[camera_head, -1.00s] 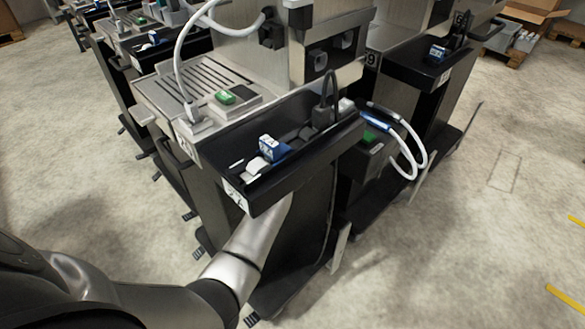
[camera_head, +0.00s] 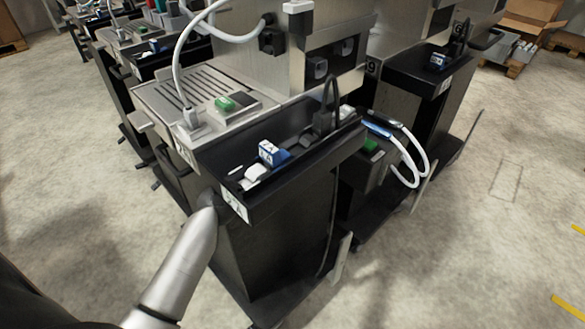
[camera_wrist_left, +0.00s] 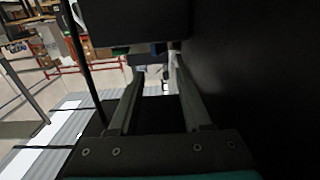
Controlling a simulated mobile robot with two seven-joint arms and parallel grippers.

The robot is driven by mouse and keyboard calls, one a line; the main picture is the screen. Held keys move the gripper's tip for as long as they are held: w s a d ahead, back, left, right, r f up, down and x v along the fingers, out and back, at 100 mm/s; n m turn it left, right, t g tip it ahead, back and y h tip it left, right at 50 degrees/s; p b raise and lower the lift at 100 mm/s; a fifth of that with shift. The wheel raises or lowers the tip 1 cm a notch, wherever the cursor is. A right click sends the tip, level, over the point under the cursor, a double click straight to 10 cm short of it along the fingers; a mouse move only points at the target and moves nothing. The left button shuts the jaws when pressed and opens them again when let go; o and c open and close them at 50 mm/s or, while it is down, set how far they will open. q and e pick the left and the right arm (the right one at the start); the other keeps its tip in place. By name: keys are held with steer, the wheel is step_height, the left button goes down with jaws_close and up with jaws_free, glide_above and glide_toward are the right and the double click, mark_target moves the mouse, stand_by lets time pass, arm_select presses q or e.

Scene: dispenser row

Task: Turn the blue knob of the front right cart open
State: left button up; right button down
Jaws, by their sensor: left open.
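The nearest cart (camera_head: 270,235) has a black front tray (camera_head: 300,181) with a numbered label on its corner. A blue knob (camera_head: 272,153) with a white-marked face sits in this tray, beside a white piece (camera_head: 255,173). My left arm reaches up from the bottom left in the head view and ends by the tray's left corner. The left gripper itself is hidden there behind the cart. In the left wrist view my left gripper (camera_wrist_left: 157,66) is open, its two fingers apart, with no held object visible. My right gripper is not in view.
A dark panel (camera_wrist_left: 265,80) fills the right of the wrist view, close to the fingers. A green button (camera_head: 225,104) sits on the cart top. A second cart (camera_head: 412,102) with another blue knob (camera_head: 437,61) stands behind right. White hoses (camera_head: 408,160) hang between.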

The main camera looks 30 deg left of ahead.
arm_select(q)
steer(key=shift+n+g+y, duration=0.4)
steer(key=shift+g+y, duration=0.1)
steer(key=shift+s+a+f+p, duration=0.15)
steer(key=shift+s+a+f, duration=0.1)
steer(key=shift+s+f, duration=0.3)
steer(key=shift+s+a+f+p, duration=0.2)
steer(key=shift+s+f, duration=0.2)
steer(key=shift+f, duration=0.3)
steer(key=shift+s+a+f+p, duration=0.15)
steer(key=shift+s+a+f, duration=0.1)
steer(key=shift+s+f, duration=0.3)
